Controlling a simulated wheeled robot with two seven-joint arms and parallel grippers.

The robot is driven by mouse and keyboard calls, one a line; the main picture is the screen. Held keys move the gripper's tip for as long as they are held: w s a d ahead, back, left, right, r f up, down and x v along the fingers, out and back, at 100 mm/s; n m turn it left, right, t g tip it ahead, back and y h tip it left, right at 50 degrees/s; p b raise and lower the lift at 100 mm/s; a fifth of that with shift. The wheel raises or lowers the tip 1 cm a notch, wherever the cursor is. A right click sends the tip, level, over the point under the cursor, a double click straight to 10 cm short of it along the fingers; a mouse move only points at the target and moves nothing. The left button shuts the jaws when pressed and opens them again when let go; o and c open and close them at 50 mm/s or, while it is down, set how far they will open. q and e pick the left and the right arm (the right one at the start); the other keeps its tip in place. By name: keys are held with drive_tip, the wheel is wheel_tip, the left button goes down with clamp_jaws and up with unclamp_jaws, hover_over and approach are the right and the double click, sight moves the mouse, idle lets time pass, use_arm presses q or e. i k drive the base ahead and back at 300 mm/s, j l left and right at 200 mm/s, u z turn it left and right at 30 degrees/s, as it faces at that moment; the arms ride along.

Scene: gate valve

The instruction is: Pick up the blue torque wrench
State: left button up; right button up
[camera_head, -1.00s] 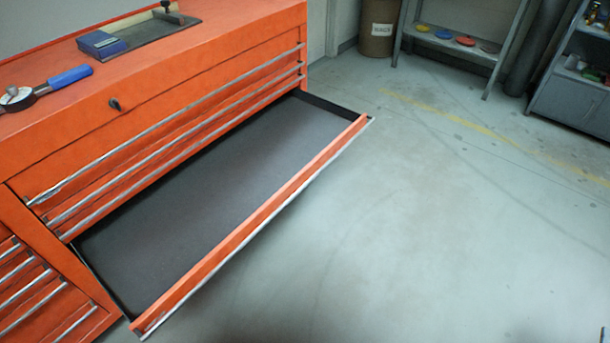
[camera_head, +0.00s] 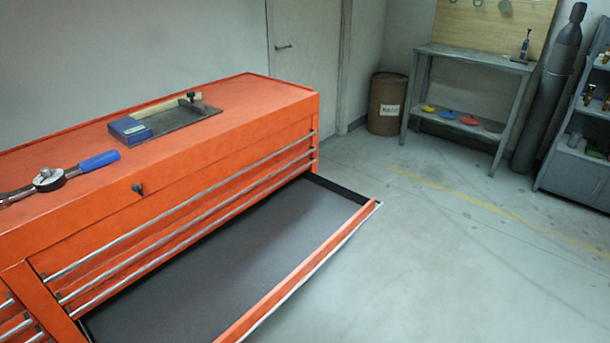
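The blue-handled torque wrench (camera_head: 99,161) lies on the orange top of the tool chest (camera_head: 230,120) at the left of the view. Its blue grip points right and toward the back. Its round dial and metal head lie to the left, and the far left end is near the picture edge. Neither of my grippers is in view.
A dark tray (camera_head: 178,122) with a blue block lies farther back on the chest top. A long empty drawer (camera_head: 230,255) stands pulled out in front. A workbench (camera_head: 470,62), a brown drum (camera_head: 387,105) and a grey shelf (camera_head: 575,175) stand beyond open floor.

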sight(59, 177)
drive_tip(key=u, duration=1.35)
drive_tip(key=k+j+z, duration=0.1)
drive_tip(key=j+z, duration=0.2)
drive_tip(key=k+j+z, duration=0.25)
drive_tip(key=j+z, duration=0.3)
drive_tip(key=k+j, duration=0.05)
drive_tip(key=j, duration=0.05)
